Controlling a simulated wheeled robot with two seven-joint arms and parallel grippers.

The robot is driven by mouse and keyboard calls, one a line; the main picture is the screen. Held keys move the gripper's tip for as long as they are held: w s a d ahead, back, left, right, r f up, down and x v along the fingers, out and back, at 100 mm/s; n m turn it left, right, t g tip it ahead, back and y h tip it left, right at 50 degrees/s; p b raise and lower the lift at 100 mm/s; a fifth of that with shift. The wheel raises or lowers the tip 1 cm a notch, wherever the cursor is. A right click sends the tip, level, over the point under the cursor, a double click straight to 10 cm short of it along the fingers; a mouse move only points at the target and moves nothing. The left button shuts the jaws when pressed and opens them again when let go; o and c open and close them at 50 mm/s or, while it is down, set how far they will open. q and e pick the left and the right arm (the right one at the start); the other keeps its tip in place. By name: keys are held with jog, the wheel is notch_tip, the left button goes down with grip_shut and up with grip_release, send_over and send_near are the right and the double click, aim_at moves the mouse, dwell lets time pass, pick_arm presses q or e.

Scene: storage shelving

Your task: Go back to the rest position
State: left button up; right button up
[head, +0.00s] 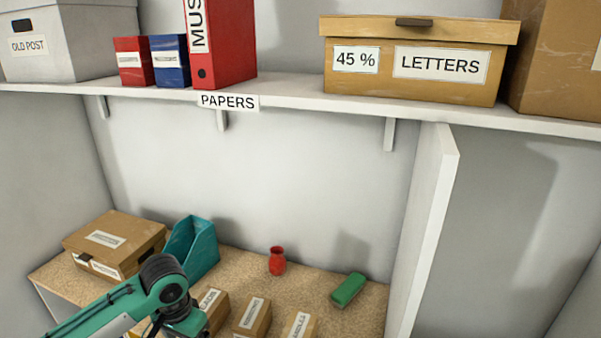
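The arm is in front of the lower shelf board (312,283) and hides part of the boxes there. My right arm and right gripper are not in the head view.
The upper shelf (290,98) holds a grey box (70,50), red and blue binders and a LETTERS box (410,88). Below stand a brown box (125,228), teal holder (199,248), red vase (277,261), green object (348,289) and small cartons. A white divider (428,220) stands right.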

pick_arm(q)
jog(key=s+d+f+m+t+h, duration=0.1)
jog(key=s+d+f+t+h, duration=0.15)
jog(key=s+d+f, duration=0.65)
jog(key=s+a+f+n+y, duration=0.1)
jog(key=s+a+n, duration=0.1)
jog(key=s+a, duration=0.35)
jog(key=s+a+f+n+y, duration=0.1)
jog(key=s+a+y, duration=0.15)
jog(key=s, duration=0.65)
jog(key=s+d+f+x, duration=0.1)
jog(key=s+x, duration=0.2)
jog(key=x, duration=0.8)
jog(key=s+x, duration=0.2)
jog(key=x, duration=0.9)
jog(key=s+d+f+x, duration=0.1)
jog(key=s+x, duration=0.2)
jog(key=x, duration=0.7)
jog(key=s+a+f+g, duration=0.1)
jog(key=s+a+f, duration=0.1)
jog(key=s+f, duration=0.7)
jog(key=s+a+f+b, duration=0.1)
jog(key=s+f, duration=0.8)
jog(key=f, duration=0.1)
jog(key=shift+s+a+g+h+b, duration=0.3)
jog(key=shift+s+a+g, duration=0.05)
jog(key=shift+s+a, duration=0.05)
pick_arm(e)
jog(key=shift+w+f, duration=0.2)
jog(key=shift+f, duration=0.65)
